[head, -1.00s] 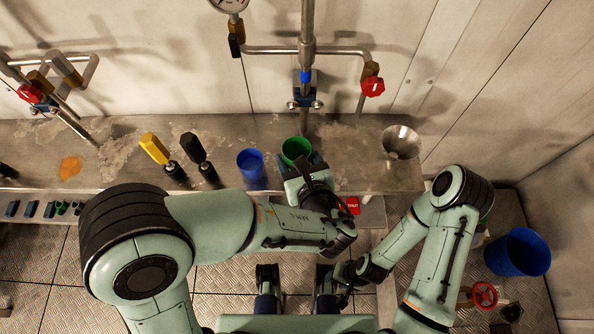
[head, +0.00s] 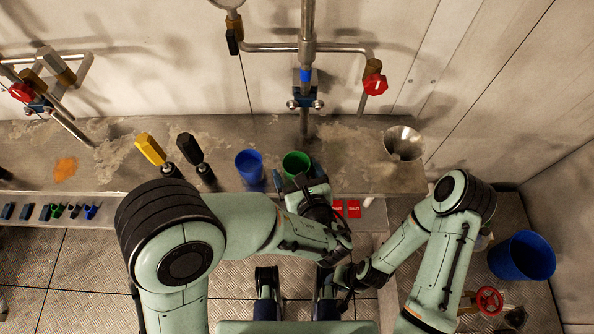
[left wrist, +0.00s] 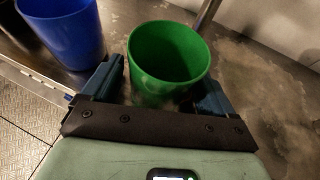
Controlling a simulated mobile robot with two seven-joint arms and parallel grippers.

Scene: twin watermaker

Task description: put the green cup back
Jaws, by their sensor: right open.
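The green cup (head: 296,162) stands upright on the metal counter in the head view, right of the blue cup (head: 249,167). In the left wrist view the green cup (left wrist: 168,62) is empty and sits between my left gripper's two blue fingers (left wrist: 158,90). The fingers look spread, with a narrow gap beside the cup's lower wall. In the head view my left gripper (head: 299,184) is at the cup's near side, partly hidden by its own wrist. My right gripper (head: 344,288) is low in front of the counter, mostly hidden, and away from the cup.
The blue cup (left wrist: 65,30) stands close on the left in the left wrist view. A vertical pipe (head: 306,120) rises behind the green cup. A funnel (head: 403,143) is to the right, and yellow (head: 150,149) and black (head: 190,149) handles are left. A blue bucket (head: 521,257) stands on the floor.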

